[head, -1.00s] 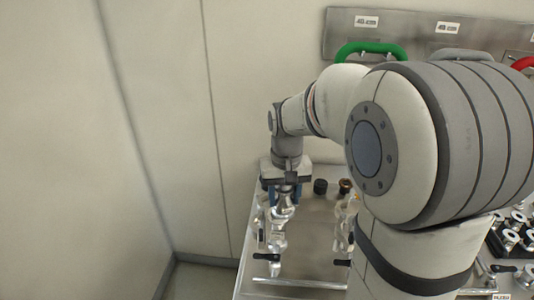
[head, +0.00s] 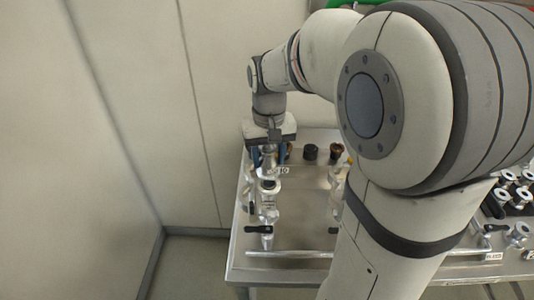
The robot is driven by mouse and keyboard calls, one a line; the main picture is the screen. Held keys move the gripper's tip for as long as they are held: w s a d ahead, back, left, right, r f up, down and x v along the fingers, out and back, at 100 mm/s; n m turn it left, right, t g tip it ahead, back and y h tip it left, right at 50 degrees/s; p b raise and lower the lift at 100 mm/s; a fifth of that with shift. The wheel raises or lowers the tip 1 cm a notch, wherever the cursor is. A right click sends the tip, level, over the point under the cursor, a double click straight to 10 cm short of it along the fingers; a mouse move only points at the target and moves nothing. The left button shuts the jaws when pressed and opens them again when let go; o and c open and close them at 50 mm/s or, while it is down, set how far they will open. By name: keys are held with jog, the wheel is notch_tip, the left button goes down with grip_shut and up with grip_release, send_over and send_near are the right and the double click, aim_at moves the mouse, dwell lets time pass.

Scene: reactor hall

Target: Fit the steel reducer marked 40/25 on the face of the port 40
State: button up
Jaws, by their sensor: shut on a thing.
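My gripper (head: 270,157) is at the back left of the steel bench, pointing down. Its blue fingers are shut on a shiny steel piece (head: 268,160), which looks like the reducer; its 40/25 marking cannot be read. Directly below stands an upright steel fitting (head: 268,187) with a dark opening at its top, which may be the port 40. In this view the held piece overlaps the space just above the fitting, and I cannot tell whether they touch. A small white label (head: 284,170) beside it is too small to read.
Two dark caps (head: 310,152) (head: 337,151) stand right of my gripper. Another steel fitting (head: 337,195) is partly hidden by my arm. A rail (head: 290,254) runs along the bench front. A rack of steel parts (head: 510,190) is at far right. Walls close in left and behind.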

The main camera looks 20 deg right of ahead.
jog(key=shift+f+b, duration=1.4)
jog(key=shift+f, duration=0.7)
jog(key=o, duration=1)
jog(key=shift+o, duration=0.2)
notch_tip(320, 180, up, 8)
jog(key=shift+f, duration=0.2)
jog(key=shift+s+r, duration=0.1)
jog(key=shift+r, duration=0.05)
jog(key=s+f+t, duration=0.1)
jog(key=s+f, duration=0.2)
jog(key=s, duration=0.4)
jog(key=s+f+t, duration=0.2)
jog(key=s+f, duration=0.1)
jog(key=s, duration=0.4)
jog(key=shift+s+a+f+n, duration=0.15)
jog(key=shift+f+n, duration=0.2)
jog(key=shift+n, duration=0.05)
